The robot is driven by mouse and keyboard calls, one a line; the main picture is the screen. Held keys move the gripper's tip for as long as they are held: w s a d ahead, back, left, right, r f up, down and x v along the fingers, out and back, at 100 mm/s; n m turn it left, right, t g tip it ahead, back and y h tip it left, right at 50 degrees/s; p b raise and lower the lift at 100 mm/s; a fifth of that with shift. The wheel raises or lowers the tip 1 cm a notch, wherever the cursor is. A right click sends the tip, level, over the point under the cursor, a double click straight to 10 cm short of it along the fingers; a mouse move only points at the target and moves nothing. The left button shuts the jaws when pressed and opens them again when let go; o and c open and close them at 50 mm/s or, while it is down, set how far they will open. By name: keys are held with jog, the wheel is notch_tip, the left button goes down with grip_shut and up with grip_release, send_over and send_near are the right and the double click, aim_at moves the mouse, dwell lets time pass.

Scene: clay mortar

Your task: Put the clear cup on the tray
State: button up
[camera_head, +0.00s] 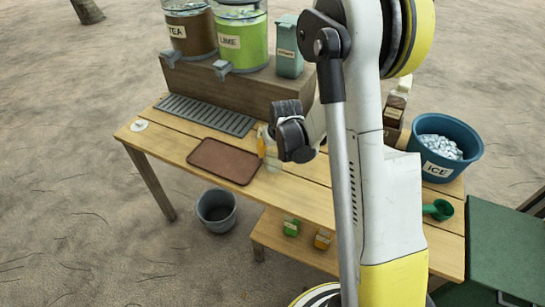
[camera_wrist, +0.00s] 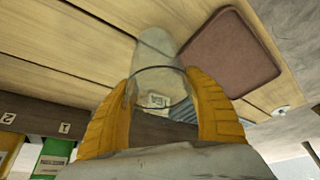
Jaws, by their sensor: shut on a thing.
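My gripper (camera_wrist: 162,105) has two yellow ridged fingers, shut on the clear cup (camera_wrist: 158,82) from both sides in the wrist view. The cup is see-through, and its round rim faces the wrist camera. In the head view my gripper (camera_head: 268,145) is just right of the brown tray (camera_head: 224,162), and the cup shows only faintly below the fingers. The tray lies flat and empty on the wooden table; it also shows in the wrist view (camera_wrist: 228,52), beside the cup. I cannot tell whether the cup touches the table.
A wooden riser bears the tea dispenser (camera_head: 188,30), the lime dispenser (camera_head: 241,38) and a teal carton (camera_head: 289,48). A grey drip grate (camera_head: 206,115) lies behind the tray. A blue ice tub (camera_head: 446,148) and green scoop (camera_head: 438,210) are at right. A bucket (camera_head: 217,211) stands below.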

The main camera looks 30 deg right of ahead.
jog(key=shift+f+b, duration=0.3)
jog(key=shift+f, duration=0.85)
jog(key=shift+f, duration=0.25)
jog(key=o, duration=1.1)
jog(key=shift+r, duration=0.1)
